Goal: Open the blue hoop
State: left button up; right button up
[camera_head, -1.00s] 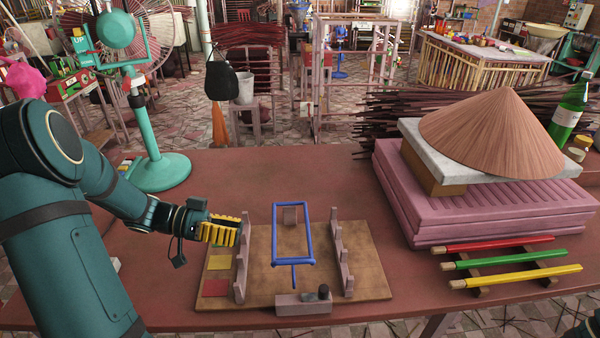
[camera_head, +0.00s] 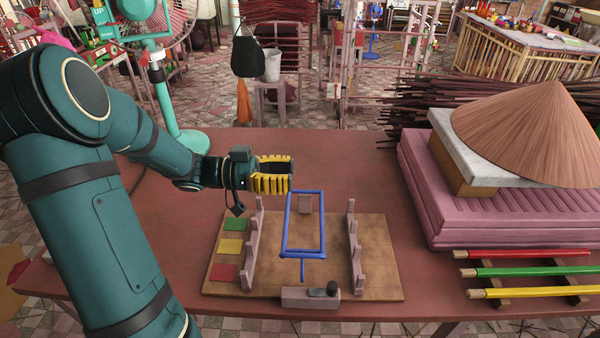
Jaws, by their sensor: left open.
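The blue hoop (camera_head: 324,228) is a rectangular frame with a short handle at its near side. It stands over the middle of a wooden board (camera_head: 380,282), between two notched pink racks; whether it lies flat or is tilted is hard to tell. My left gripper (camera_head: 290,174), with yellow ribbed fingers, is open and empty. It is above and behind the board's back left edge, just left of the hoop's far end and apart from it. My right gripper is not in view.
Notched racks (camera_head: 252,245) and (camera_head: 355,248) flank the hoop. A pink block (camera_head: 296,298) with a dark knob sits at the board's front. Green, yellow and red squares lie at left. Pink slabs (camera_head: 470,220) and coloured sticks (camera_head: 530,271) are at right. The table behind the board is clear.

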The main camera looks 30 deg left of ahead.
pick_arm(q)
jog(key=shift+x, duration=1.55)
grip_shut()
